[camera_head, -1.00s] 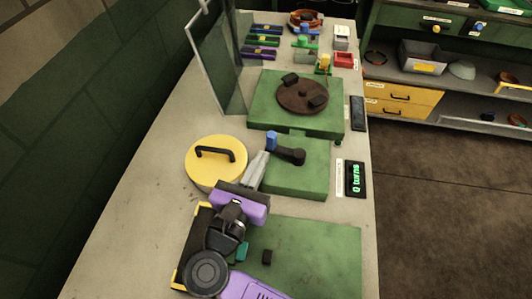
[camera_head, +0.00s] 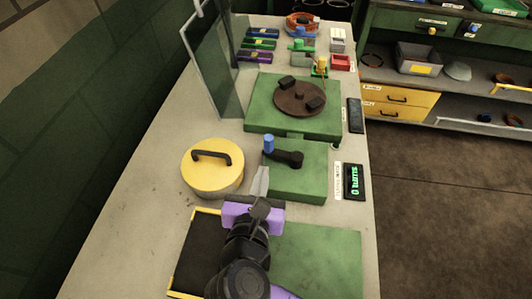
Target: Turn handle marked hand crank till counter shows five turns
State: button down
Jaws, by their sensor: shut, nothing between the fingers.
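The hand crank is a dark arm (camera_head: 286,158) with an upright blue handle (camera_head: 269,144) at its left end, on a green base (camera_head: 302,182). The counter (camera_head: 354,182) to its right reads 0 turns. My gripper (camera_head: 261,177) has a purple body and grey fingers. It is shut and empty, just below the blue handle in the picture and at the left edge of the green base. The fingertips look apart from the handle. My arm hides part of the bench in front.
A yellow round lid (camera_head: 213,172) with a black handle stands just left of the crank. Behind is a green block with a brown turntable (camera_head: 299,98). A clear upright panel (camera_head: 215,70) stands at the back left. A black-and-green box (camera_head: 318,255) lies in front.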

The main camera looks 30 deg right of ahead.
aim_at(268, 148)
jog(key=shift+r+p+x, duration=0.2)
jog(key=shift+x, duration=0.8)
jog(key=shift+r+p+x, duration=0.2)
jog(key=shift+x, duration=0.75)
jog(key=shift+r+p+x, duration=0.15)
jog(key=shift+p+x, duration=0.05)
jog(key=shift+x, duration=0.8)
jog(key=shift+w+d, duration=0.15)
jog(key=shift+w, duration=0.05)
